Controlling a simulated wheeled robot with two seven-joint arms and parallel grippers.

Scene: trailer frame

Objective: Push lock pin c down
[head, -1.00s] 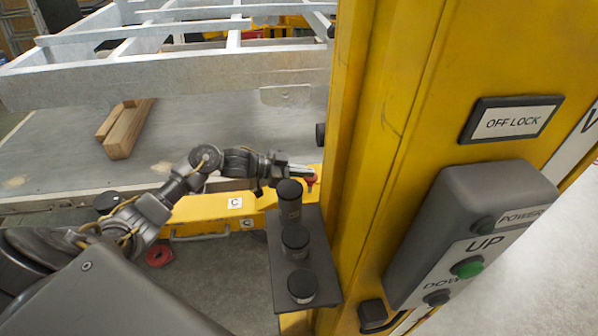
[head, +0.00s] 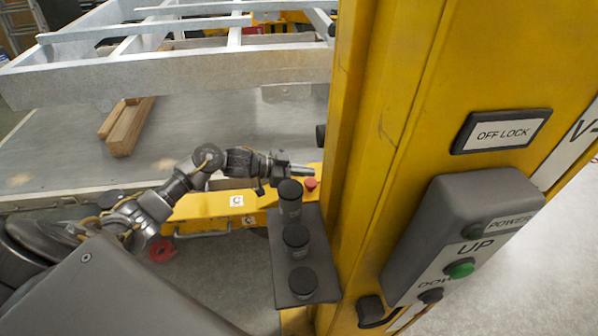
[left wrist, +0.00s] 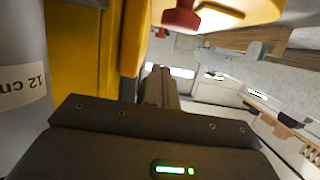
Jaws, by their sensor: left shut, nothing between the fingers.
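Lock pin c appears as a red knob (head: 310,184) on the yellow lift arm marked C (head: 205,208), close to the yellow post. My left gripper (head: 308,170) is shut and empty, with its tip just behind and above the knob. The knob shows clear of the fingers in the head view; I cannot tell whether they touch. In the left wrist view, a red knob (left wrist: 180,18) is at the top edge, apart from the shut fingers (left wrist: 158,80). How far down the pin sits is unclear. My right gripper is not in view.
A yellow post (head: 400,120) stands right of the gripper, with a control box (head: 460,235). A bracket holding black cylinders (head: 296,240) is in front. The trailer frame (head: 170,75) is behind, and a wooden block (head: 127,128) lies to the left.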

